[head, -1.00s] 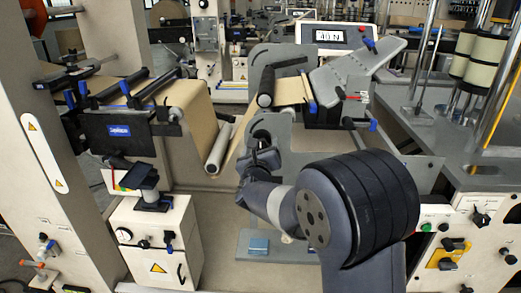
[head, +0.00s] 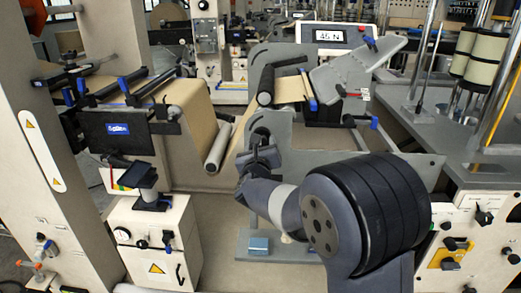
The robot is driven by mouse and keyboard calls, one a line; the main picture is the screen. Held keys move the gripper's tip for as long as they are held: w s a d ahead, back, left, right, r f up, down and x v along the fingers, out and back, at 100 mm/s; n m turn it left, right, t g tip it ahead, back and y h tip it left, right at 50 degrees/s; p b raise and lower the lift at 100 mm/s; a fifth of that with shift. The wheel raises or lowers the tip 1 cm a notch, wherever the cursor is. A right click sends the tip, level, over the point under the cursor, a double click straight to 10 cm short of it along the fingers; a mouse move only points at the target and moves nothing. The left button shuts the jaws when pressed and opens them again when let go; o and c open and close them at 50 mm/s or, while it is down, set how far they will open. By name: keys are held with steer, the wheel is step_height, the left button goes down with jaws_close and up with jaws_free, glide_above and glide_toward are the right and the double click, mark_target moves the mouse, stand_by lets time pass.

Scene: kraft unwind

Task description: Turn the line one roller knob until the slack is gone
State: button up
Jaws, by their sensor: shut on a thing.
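My gripper (head: 262,148) is at the grey side plate (head: 315,150) of the machine in the middle, at the end of my arm. It is shut on the dark roller knob (head: 261,134), which is largely hidden behind the jaws. The brown kraft web (head: 208,180) runs from the left stand past a pale roller (head: 218,148) toward the side plate. It looks fairly straight there, but I cannot tell whether any slack shows. The display (head: 329,36) above the machine appears to read 45 N.
A white cabinet (head: 152,245) with knobs stands at the lower left. A small blue block (head: 258,245) lies on the grey base plate below my gripper. A grey bench (head: 445,140) with posts and spools is at the right. My arm covers the lower middle.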

steer(key=shift+f+m+b, duration=0.15)
steer(key=shift+m+b, duration=2.15)
steer(key=shift+b, duration=1.65)
steer(key=shift+m+b, duration=0.5)
steer(key=shift+b, duration=0.05)
steer(key=shift+m+b, duration=0.9)
steer(key=shift+b, duration=0.35)
steer(key=shift+m+b, duration=0.65)
steer(key=shift+m, duration=0.05)
steer(key=o, duration=1)
steer(key=shift+c, duration=0.2)
steer(key=s+b, duration=0.2)
steer(key=s, duration=0.5)
steer(key=shift+a, duration=0.15)
